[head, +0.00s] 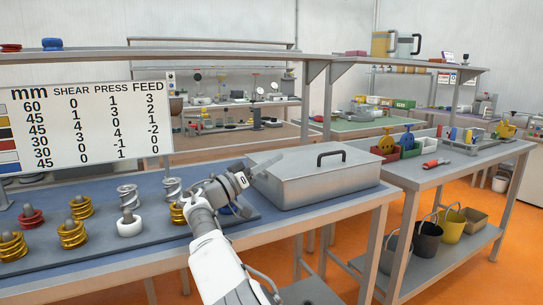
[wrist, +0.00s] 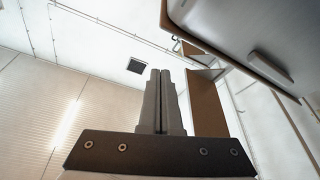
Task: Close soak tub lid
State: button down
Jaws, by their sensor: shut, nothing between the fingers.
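The soak tub (head: 325,190) is a grey metal box on the right end of the blue-topped bench. Its lid (head: 300,165), with a black arched handle (head: 331,156), lies over the top and looks level and down; I cannot tell whether it is fully seated. My gripper (head: 254,169) is at the tub's left end, close to the lid's left edge; whether it touches is unclear. In the wrist view my gripper (wrist: 160,100) has its two fingers together and empty. A grey panel with a raised bar, perhaps part of the tub (wrist: 225,25), fills the upper right corner there.
Metal springs (head: 172,189), gold and red coil pieces and a white-based piece (head: 130,226) stand on the mat left of my arm. A number board (head: 82,126) stands behind them. A second bench (head: 440,175) at right holds coloured bins, with buckets (head: 428,238) below.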

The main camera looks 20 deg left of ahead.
jog(key=shift+s+d+f, duration=0.1)
jog(key=shift+f, duration=0.75)
